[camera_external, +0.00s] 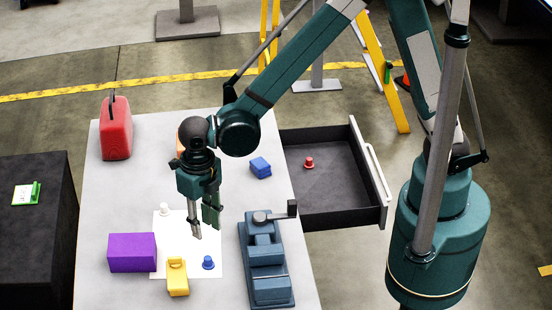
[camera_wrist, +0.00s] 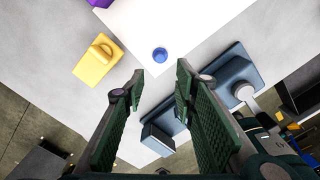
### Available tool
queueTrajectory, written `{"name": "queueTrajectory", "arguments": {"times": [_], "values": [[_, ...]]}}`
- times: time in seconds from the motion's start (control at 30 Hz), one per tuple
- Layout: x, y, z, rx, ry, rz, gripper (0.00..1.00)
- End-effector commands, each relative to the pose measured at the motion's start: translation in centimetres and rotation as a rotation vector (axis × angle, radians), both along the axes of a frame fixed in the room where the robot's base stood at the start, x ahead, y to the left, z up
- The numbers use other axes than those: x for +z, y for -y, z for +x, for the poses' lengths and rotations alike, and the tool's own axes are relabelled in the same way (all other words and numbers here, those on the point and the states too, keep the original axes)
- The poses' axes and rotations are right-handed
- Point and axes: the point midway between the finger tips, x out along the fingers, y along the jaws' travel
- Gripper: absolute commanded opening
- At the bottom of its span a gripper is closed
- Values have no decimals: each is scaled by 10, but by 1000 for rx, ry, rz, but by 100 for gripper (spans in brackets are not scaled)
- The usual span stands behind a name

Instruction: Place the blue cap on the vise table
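The blue cap (camera_external: 208,262) stands on a white sheet (camera_external: 200,266) on the table. It also shows in the wrist view (camera_wrist: 160,54), just beyond and between my fingertips. My gripper (camera_external: 205,232) hangs above the table, pointing down, a little behind the cap in the external view. The gripper is open and empty, with its fingers apart in the wrist view (camera_wrist: 160,80). The blue-grey vise (camera_external: 265,262) stands on the table right of the cap, and it shows at the right in the wrist view (camera_wrist: 232,72).
A yellow object (camera_external: 177,276) and a purple box (camera_external: 132,252) lie left of the cap. A white cap (camera_external: 164,210) stands on the sheet. A blue block (camera_external: 260,167) and red canister (camera_external: 116,130) stand farther back. An open drawer (camera_external: 330,190) holds a red cap (camera_external: 309,162).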

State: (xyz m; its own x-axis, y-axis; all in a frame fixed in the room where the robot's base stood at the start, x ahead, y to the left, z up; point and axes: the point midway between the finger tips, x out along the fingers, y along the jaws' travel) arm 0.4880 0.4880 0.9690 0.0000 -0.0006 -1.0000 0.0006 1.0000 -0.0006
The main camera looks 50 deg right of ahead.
Motion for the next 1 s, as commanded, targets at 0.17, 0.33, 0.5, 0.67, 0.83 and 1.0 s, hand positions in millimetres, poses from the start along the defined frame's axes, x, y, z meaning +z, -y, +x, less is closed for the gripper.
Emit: {"name": "queueTrajectory", "arguments": {"times": [0.17,0.33,0.5,0.67,0.83,1.0], "values": [[0,0,0,0,0,0,28],[1,1,1,-7,1,1,28],[10,11,6,-65,8,9,28],[27,33,16,-192,25,29,28],[53,68,29,-388,47,61,28],[78,105,39,-603,69,99,28]]}}
